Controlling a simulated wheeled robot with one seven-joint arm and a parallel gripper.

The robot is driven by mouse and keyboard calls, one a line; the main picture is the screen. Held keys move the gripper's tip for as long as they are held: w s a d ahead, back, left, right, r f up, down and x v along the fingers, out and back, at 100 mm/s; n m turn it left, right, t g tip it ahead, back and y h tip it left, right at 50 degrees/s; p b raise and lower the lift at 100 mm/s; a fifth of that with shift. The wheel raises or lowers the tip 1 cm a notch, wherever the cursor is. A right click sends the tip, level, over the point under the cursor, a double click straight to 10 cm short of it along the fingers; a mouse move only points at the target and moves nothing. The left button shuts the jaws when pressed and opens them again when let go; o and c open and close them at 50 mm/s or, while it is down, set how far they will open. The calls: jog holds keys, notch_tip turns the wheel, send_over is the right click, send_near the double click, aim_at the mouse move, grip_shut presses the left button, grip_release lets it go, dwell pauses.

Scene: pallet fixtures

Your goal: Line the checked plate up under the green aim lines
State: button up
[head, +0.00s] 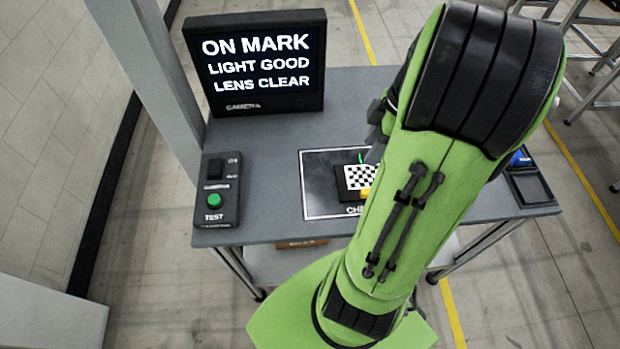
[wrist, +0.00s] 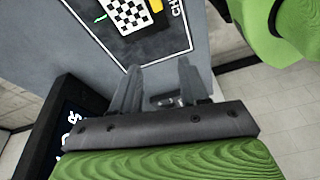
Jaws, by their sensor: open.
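The checked plate (head: 359,177) is black and white with a dark border and a yellow part (head: 365,193) at one edge. It lies inside the white-outlined dark mat (head: 318,197) on the table. It also shows at the top of the wrist view (wrist: 130,14). A short green line (head: 361,157) crosses its far edge in the head view. My gripper (wrist: 158,84) is open, its two fingers apart with nothing between them. It stands off the plate, toward the screen side. My arm hides the right part of the mat in the head view.
A black screen (head: 262,62) reads "ON MARK, LIGHT GOOD, LENS CLEAR". A control box (head: 216,188) with a dark switch and a green TEST button (head: 214,201) sits at the table's left. A black tray (head: 530,187) is at the right edge. A grey post (head: 160,75) rises at the left.

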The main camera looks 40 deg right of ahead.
jog(key=w+a+r+m+h, duration=0.25)
jog(key=a+r, duration=0.25)
jog(key=a, duration=0.6)
jog(key=s+a+r+m+t, duration=0.3)
jog(key=s+a+m, duration=0.3)
jog(key=a, duration=0.4)
jog(key=shift+s+m+t, duration=0.15)
jog(key=shift+m+t, duration=0.35)
jog(key=shift+m, duration=0.05)
jog(key=shift+r, duration=0.1)
